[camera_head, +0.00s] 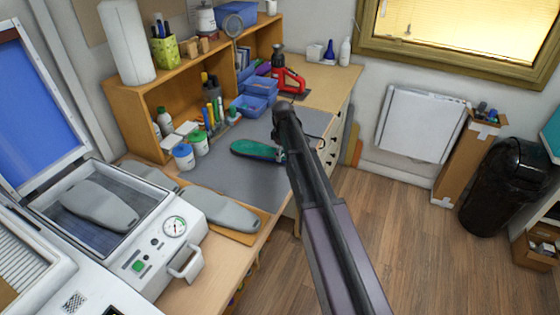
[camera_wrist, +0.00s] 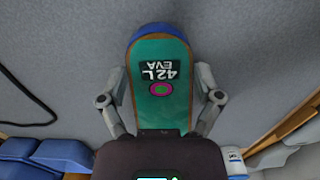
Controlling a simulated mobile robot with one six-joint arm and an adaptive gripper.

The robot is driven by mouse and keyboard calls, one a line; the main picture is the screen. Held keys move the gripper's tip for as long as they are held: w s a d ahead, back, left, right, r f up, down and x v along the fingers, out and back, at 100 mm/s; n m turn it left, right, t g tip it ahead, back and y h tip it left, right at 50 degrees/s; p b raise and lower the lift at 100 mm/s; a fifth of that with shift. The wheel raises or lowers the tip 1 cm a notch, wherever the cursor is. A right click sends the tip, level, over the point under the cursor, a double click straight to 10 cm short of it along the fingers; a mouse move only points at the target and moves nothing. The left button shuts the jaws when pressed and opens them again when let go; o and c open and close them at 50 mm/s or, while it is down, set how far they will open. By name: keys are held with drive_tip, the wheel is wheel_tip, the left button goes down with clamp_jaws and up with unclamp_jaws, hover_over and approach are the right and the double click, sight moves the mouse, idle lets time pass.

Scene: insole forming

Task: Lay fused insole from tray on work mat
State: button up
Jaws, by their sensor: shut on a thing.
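The insole (camera_head: 257,149) is green with a dark blue rim and shows over the grey work mat (camera_head: 222,180) in the head view. In the wrist view the insole (camera_wrist: 161,60) carries a black "42L EVA" label, upside down, and a pink ring. My gripper (camera_wrist: 162,92) has one finger against each long side of it. Its far end sticks out beyond the fingers, with grey mat (camera_wrist: 255,60) around it. I cannot tell whether the insole touches the mat. In the head view my arm hides the gripper and the insole's right end.
A press (camera_head: 190,215) with a gauge and open blue lid stands at the left, a grey foot form (camera_head: 98,204) inside. Another grey form (camera_head: 222,209) lies on a tan board (camera_head: 248,238). Jars (camera_head: 184,157), blue bins (camera_head: 250,106) and a red tool (camera_head: 290,82) border the mat.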

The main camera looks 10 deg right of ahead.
drive_tip(key=shift+f+b, duration=0.55)
drive_tip(key=shift+f, duration=0.4)
drive_tip(key=o, duration=0.9)
drive_tip(key=shift+c, duration=0.2)
drive_tip(key=shift+r, duration=0.15)
wheel_tip(320, 180, up, 12)
drive_tip(key=p, duration=1.2)
